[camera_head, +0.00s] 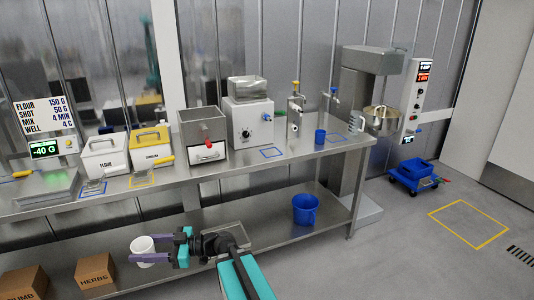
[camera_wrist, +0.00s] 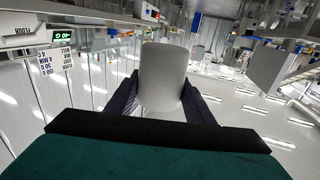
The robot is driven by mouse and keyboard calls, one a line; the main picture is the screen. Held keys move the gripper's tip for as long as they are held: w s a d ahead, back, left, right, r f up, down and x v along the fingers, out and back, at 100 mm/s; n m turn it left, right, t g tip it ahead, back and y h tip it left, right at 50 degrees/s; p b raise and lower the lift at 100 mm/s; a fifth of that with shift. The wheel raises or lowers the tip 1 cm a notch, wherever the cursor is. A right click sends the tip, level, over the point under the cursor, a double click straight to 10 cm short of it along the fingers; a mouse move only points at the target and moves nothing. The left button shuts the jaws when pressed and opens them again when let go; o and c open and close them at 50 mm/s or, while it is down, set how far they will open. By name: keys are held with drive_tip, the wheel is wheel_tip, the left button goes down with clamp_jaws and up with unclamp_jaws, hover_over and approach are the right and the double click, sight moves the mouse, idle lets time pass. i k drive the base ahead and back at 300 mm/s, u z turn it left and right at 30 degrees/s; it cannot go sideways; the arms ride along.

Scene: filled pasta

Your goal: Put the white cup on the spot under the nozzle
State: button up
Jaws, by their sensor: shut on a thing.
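The white cup (camera_head: 141,244) is at the lower left of the head view, in front of the bench. My gripper (camera_head: 148,250) is shut on it, with one purple finger on each side. In the wrist view the cup (camera_wrist: 165,75) looks pale grey and sits between the two dark fingers of my gripper (camera_wrist: 160,105). Two tap-like nozzles stand on the bench, one with a yellow top (camera_head: 295,103) and one with a blue top (camera_head: 331,100). A blue outlined square (camera_head: 272,152) lies left of them and another (camera_head: 337,137) at the right. Which spot belongs to which nozzle is unclear.
The steel bench (camera_head: 235,167) carries a flour bin (camera_head: 103,160), a yellow-lidded bin (camera_head: 151,150), a machine with a dial (camera_head: 248,122) and a small blue cup (camera_head: 320,136). Its lower shelf holds a blue bucket (camera_head: 305,210). A mixer (camera_head: 370,90) stands at right.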

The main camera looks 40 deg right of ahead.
sight(271, 152)
drive_tip(key=i, duration=0.9)
drive_tip(key=z, duration=0.05)
